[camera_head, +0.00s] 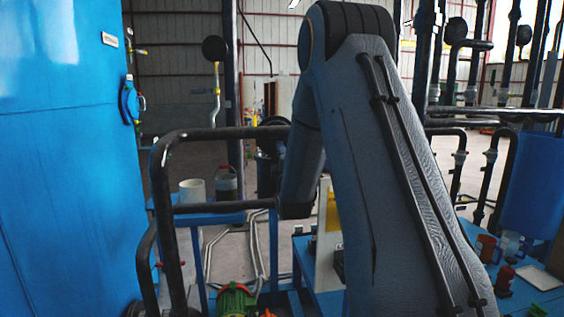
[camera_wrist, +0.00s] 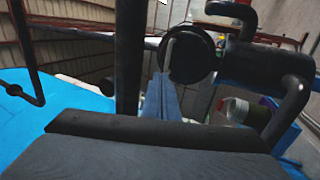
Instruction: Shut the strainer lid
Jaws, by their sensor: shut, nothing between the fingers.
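In the wrist view the broad dark grey body of my gripper (camera_wrist: 160,135) fills the bottom, with a black front edge. It is shut and empty; separate fingertips do not stand out. Beyond it is a round black disc (camera_wrist: 190,57) beside dark pipes, which may be the strainer lid; I cannot be sure. The disc looks apart from my gripper. In the head view my arm covers the middle and hides my gripper. A dark round fitting (camera_head: 270,128) shows partly behind the arm; I cannot tell whether it is the strainer.
A large blue tank (camera_head: 65,160) stands at the left. A black pipe rail (camera_head: 158,200) rises in front of a blue bench (camera_head: 205,217) bearing a white container (camera_head: 192,192). A green motor (camera_head: 236,299) sits low. A blue table (camera_head: 530,303) with small jars is at the right.

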